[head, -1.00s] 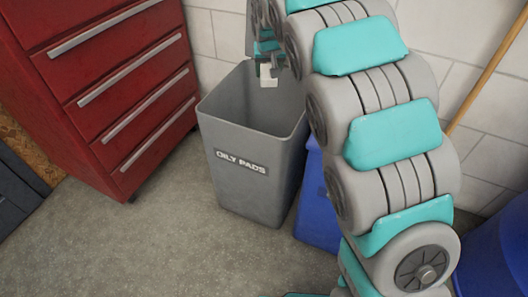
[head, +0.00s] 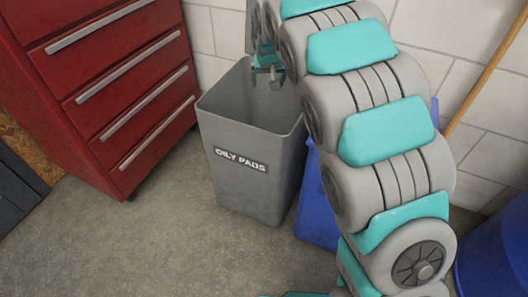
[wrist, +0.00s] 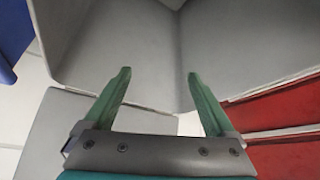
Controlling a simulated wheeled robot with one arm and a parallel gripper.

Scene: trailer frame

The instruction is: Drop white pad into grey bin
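The grey bin (head: 245,185), labelled OILY PADS, stands upright on the floor against the wall. My gripper (head: 267,78) is over the back part of the bin's opening in the head view. In the wrist view my gripper (wrist: 159,76) is open, with its two green fingers apart and nothing between them. Pale grey surfaces of the bin (wrist: 245,45) fill much of that view beyond the fingers. The white pad is not visible in either current view; the lower inside of the bin is hidden from the head camera.
A red drawer cabinet (head: 100,90) stands left of the bin. A blue bin (head: 318,215) is right of it, partly behind my arm. Another blue container (head: 495,250) is at the far right. A wooden pole (head: 485,80) leans near the white block wall. The front floor is clear.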

